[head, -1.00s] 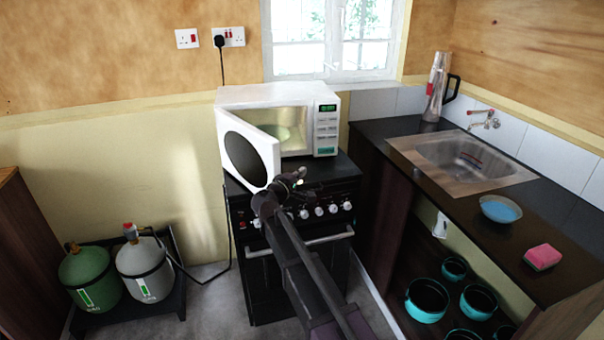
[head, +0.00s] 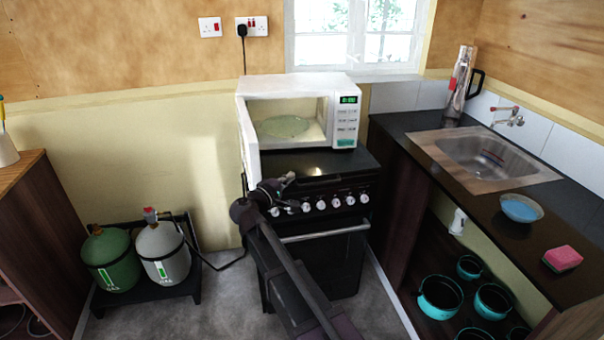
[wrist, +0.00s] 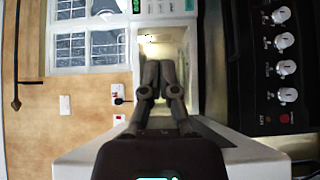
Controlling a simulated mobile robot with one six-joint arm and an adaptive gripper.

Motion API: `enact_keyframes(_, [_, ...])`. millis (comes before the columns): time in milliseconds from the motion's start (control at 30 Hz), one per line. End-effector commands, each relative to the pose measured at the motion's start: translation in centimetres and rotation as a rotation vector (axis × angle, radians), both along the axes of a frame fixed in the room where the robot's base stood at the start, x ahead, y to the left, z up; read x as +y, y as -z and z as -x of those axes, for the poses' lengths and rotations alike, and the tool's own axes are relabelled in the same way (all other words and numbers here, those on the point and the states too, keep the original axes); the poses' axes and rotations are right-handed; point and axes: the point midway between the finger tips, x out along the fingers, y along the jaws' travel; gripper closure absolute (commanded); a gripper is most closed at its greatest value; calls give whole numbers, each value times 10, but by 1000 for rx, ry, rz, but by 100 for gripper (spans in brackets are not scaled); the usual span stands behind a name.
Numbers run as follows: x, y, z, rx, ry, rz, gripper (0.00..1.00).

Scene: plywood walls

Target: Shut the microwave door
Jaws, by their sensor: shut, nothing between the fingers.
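The white microwave (head: 300,84) stands on the black cooker, its lit inside and glass plate (head: 283,127) in view. Its door (head: 249,135) is open at the left and shows almost edge-on in the head view. My gripper (head: 287,179) is shut and empty, low in front of the microwave near the door's free edge. In the wrist view, turned sideways, my gripper (wrist: 160,66) lies before the lit opening, with the white door (wrist: 75,160) behind and below it. I cannot tell whether the fingers touch the door.
The cooker's knobs (head: 321,204) are close under my gripper. A counter with a sink (head: 487,160) is at the right. A wooden cabinet (head: 35,210) stands at the far left.

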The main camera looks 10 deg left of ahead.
Motion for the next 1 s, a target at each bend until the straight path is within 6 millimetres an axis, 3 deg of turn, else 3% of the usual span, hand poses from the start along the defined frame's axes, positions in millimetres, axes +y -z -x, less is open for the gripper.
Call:
enact_keyframes(200, [6,0,9,0,1,0,100])
enact_keyframes(667, [0,2,8,7,10,-7,100])
enact_keyframes(867, [-36,14,5,57,69,-63,100])
enact_keyframes(1000, [-85,33,4,127,151,-146,100])
